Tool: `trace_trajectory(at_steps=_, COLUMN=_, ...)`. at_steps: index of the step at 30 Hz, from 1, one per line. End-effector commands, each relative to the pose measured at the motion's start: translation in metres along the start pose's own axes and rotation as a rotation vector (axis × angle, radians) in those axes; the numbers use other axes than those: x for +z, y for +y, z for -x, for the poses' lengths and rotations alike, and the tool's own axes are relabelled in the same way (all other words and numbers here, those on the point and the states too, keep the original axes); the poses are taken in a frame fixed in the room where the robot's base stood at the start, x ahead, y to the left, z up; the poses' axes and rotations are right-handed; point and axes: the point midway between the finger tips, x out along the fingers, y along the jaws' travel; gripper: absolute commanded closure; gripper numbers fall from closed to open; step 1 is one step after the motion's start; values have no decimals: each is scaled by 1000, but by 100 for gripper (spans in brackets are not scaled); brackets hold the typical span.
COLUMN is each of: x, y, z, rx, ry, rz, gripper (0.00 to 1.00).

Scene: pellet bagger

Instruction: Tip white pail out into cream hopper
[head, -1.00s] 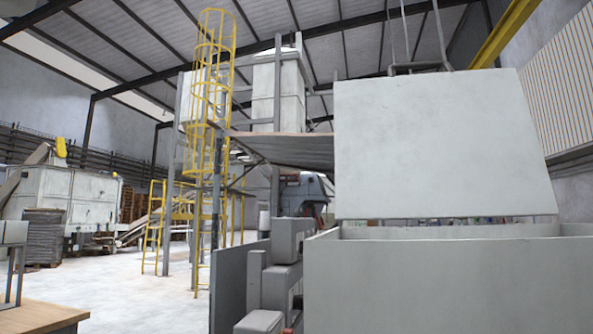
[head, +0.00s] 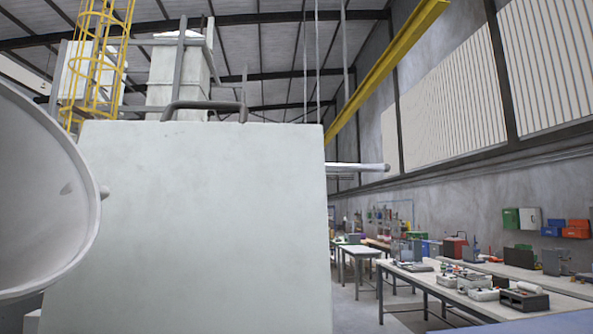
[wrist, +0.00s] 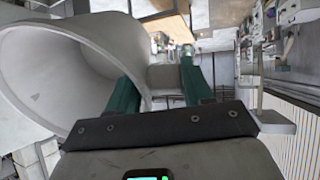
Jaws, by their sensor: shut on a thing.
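The white pail (head: 35,200) is large at the left edge of the head view, cut off by the frame. It is tilted on its side, and its round mouth and inner wall show. In the wrist view the pail (wrist: 45,70) is at the left; the visible inside is bare but for a small dark mark. My gripper (wrist: 158,78) has its green fingers on either side of a short grey stub at the pail's side, shut on it. A big pale panel (head: 200,220) stands behind the pail. I cannot tell whether it is part of the cream hopper; no hopper opening shows.
A bench with tools and boxes (head: 490,295) runs along the right wall, and more tables stand behind. A strip of open floor (head: 350,305) lies between the panel and the bench. A yellow caged ladder (head: 100,60) rises at the upper left.

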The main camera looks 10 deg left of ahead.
Motion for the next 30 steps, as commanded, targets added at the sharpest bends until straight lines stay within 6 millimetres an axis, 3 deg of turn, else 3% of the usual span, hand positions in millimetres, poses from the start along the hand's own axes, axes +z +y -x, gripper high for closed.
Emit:
trace_trajectory(at_steps=5, x=0, y=0, z=9, rx=7, ry=-35, rz=-5, gripper=86)
trace_trajectory(at_steps=14, x=-14, y=1, z=7, rx=3, ry=-151, rz=2, gripper=86)
trace_trajectory(at_steps=28, x=-36, y=2, z=-7, rx=-14, ry=-452, rz=19, gripper=86)
trace_trajectory(at_steps=30, x=-31, y=1, z=-18, rx=-17, ry=-516, rz=27, gripper=86)
